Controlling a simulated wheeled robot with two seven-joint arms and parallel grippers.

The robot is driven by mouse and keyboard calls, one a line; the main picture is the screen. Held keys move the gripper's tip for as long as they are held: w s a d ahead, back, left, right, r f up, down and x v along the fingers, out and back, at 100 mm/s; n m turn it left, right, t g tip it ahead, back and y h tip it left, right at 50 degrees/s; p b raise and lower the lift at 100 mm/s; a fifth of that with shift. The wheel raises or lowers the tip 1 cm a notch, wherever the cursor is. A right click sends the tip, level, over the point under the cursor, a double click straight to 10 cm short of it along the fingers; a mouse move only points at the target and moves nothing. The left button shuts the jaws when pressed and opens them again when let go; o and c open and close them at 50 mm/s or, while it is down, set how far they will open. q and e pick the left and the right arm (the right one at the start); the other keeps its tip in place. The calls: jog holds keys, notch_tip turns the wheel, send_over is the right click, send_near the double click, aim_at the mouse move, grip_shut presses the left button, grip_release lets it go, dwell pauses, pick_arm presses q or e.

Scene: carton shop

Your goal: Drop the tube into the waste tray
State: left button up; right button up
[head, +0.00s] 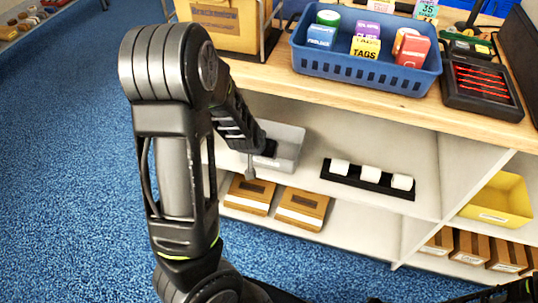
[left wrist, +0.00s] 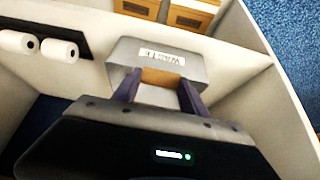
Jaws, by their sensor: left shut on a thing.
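The grey waste tray (head: 291,146) stands on the middle shelf. Its labelled front wall (left wrist: 205,57) shows in the left wrist view. My left gripper (head: 266,148) is at the tray in the head view, and its fingers (left wrist: 160,90) reach over the tray in the left wrist view. They are shut on a brown piece, which looks like the tube (left wrist: 161,76). Most of the tube is hidden between the fingers, and I cannot tell how far below the rim it is. The tube cannot be made out in the head view.
A black holder (head: 366,183) with three white rolls stands right of the tray. Brown boxes (head: 302,208) lie on the lower shelf. A blue basket (head: 365,72) of small packs stands on the wooden top above. A yellow bin (head: 500,200) is at the right.

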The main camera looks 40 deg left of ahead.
pick_arm(q)
jog(key=w+f, duration=0.1)
jog(key=w, duration=0.1)
jog(key=w+a+f+b, duration=0.1)
jog(key=w, duration=0.1)
jog(key=w+a+f+b, duration=0.1)
jog(key=w, duration=0.1)
jog(key=shift+a+f, duration=0.1)
jog(key=shift+f, duration=0.15)
jog(key=shift+f+b, duration=0.55)
jog(key=shift+f, duration=1.2)
jog(key=shift+f+b, duration=0.6)
jog(key=shift+f, duration=0.05)
